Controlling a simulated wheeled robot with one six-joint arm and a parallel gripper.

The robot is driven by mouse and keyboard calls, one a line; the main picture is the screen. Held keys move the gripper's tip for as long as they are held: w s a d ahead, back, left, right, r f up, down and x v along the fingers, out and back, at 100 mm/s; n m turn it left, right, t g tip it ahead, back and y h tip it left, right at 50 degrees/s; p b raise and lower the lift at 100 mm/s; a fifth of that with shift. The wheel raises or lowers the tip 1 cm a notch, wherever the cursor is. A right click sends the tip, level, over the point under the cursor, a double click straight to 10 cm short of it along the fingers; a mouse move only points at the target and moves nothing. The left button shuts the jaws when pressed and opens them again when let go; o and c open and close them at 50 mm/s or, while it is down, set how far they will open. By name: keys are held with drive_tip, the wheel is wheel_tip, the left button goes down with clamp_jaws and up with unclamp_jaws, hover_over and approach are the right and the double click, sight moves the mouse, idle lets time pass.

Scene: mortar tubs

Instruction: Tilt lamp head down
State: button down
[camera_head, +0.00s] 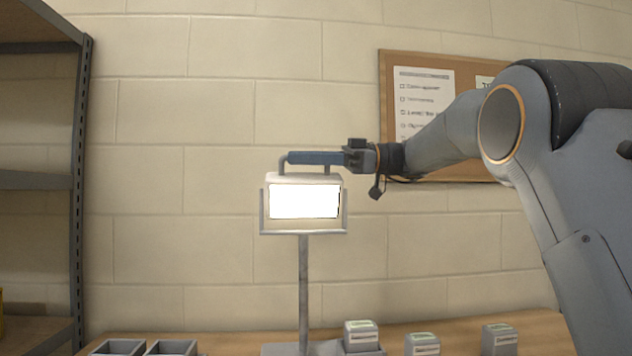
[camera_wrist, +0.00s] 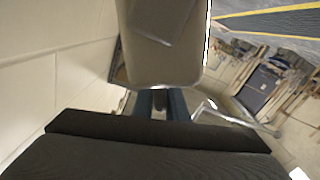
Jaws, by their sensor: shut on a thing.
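The lamp head (camera_head: 303,201) is a lit white rectangular panel in a grey housing, facing the head camera. It sits in a U-shaped bracket (camera_head: 303,233) on an upright post (camera_head: 303,280). On top is a bar handle with a blue grip (camera_head: 312,157). My gripper (camera_head: 350,157) reaches in from the right and is shut on the right part of the handle. In the wrist view a pale housing (camera_wrist: 165,50), apparently the lamp head, fills the upper middle, with blue pieces (camera_wrist: 178,104) below it. The fingertips' exact contact is hidden.
A wooden bench (camera_head: 460,335) below carries open grey tubs (camera_head: 118,347) at left and several small grey blocks (camera_head: 362,336) at right. A metal shelf (camera_head: 80,190) stands at far left. A cork board (camera_head: 455,172) hangs on the block wall behind my arm.

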drive_tip(key=s+f+n+b, duration=0.1)
drive_tip(key=n+b, duration=0.1)
drive_tip(key=b, duration=0.4)
drive_tip(key=s+f+n+b, duration=0.1)
drive_tip(key=b, duration=0.5)
drive_tip(key=shift+s+d+n, duration=0.15)
drive_tip(key=shift+d+n, duration=0.05)
drive_tip(key=shift+n, duration=0.2)
drive_tip(key=shift+s+b, duration=0.1)
drive_tip(key=shift+b, duration=0.5)
drive_tip(key=shift+r, duration=0.1)
drive_tip(key=c, duration=1.8)
unclamp_jaws()
drive_tip(key=d, duration=0.5)
drive_tip(key=w+d, duration=0.1)
drive_tip(key=d, duration=0.1)
drive_tip(key=shift+d, duration=0.4)
drive_tip(key=shift+r, duration=0.1)
